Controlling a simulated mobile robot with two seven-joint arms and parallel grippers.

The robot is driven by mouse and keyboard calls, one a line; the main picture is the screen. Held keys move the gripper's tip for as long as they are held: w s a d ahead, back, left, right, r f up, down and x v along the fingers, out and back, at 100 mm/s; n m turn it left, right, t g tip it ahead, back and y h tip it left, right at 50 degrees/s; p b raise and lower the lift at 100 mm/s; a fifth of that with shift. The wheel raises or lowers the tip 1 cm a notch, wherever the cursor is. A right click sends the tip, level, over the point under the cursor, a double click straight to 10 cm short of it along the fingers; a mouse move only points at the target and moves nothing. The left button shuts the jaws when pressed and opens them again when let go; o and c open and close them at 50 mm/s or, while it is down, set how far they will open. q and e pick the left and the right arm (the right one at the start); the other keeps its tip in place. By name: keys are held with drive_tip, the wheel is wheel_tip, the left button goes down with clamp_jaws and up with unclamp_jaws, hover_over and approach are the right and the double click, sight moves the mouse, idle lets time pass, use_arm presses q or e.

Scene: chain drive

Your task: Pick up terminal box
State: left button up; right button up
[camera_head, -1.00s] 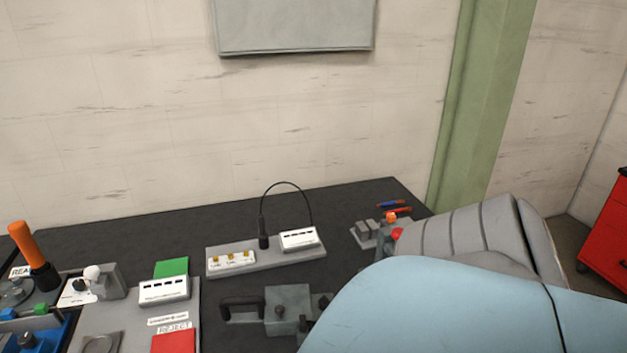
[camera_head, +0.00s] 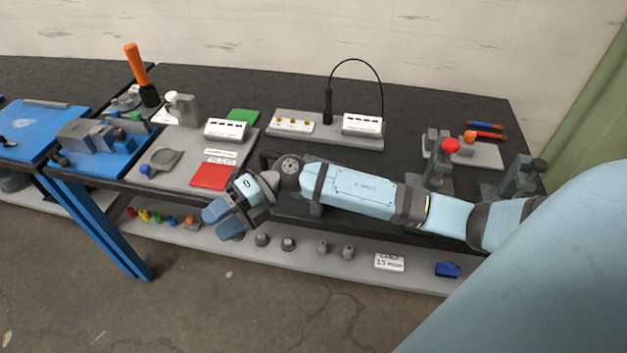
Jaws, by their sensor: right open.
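Two white boxes with dark slots on the front could be the terminal box; I cannot tell which. One white box (camera_head: 227,129) sits on the left grey panel, beside a green square. The other white box (camera_head: 362,124) sits at the right end of a grey board with a black cable looping above it. My right gripper (camera_head: 221,222) is open and empty, pointing down-left at the table's front edge, in front of the red square and apart from both boxes. My right forearm lies across the table and hides part of its front. My left gripper is not in view.
The grey panel (camera_head: 188,169) carries a red square (camera_head: 212,176) and a green square (camera_head: 243,116). An orange-handled tool (camera_head: 136,65) stands at the back left. A red-knobbed fixture (camera_head: 445,160) is at the right. A lower shelf (camera_head: 300,262) holds small parts.

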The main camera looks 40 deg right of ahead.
drive_tip(key=w+d+r+n+h+b, duration=0.1)
drive_tip(key=w+d+h, duration=0.3)
drive_tip(key=d, duration=0.5)
drive_tip(key=w+d+r+h, duration=0.1)
drive_tip(key=w+d+h, duration=0.1)
drive_tip(key=d+h, duration=0.55)
drive_tip(key=w+d+r+n+h+b, duration=0.1)
drive_tip(key=w+d+h, duration=0.35)
drive_tip(key=d, duration=0.45)
drive_tip(key=f, duration=0.7)
drive_tip(key=shift+s+d+f+p, duration=0.25)
drive_tip(key=shift+s+d+p, duration=0.05)
drive_tip(key=shift+s+p, duration=0.1)
drive_tip(key=shift+s+a+f+p, duration=0.1)
drive_tip(key=shift+f+p, duration=0.25)
drive_tip(key=shift+f, duration=1.25)
drive_tip(key=shift+s+a+f+p, duration=0.1)
drive_tip(key=shift+f+p, duration=0.2)
drive_tip(key=shift+f, duration=1.3)
clamp_jaws()
drive_tip(key=shift+d, duration=0.1)
drive_tip(key=shift+w+r, duration=0.1)
drive_tip(key=shift+r, duration=0.05)
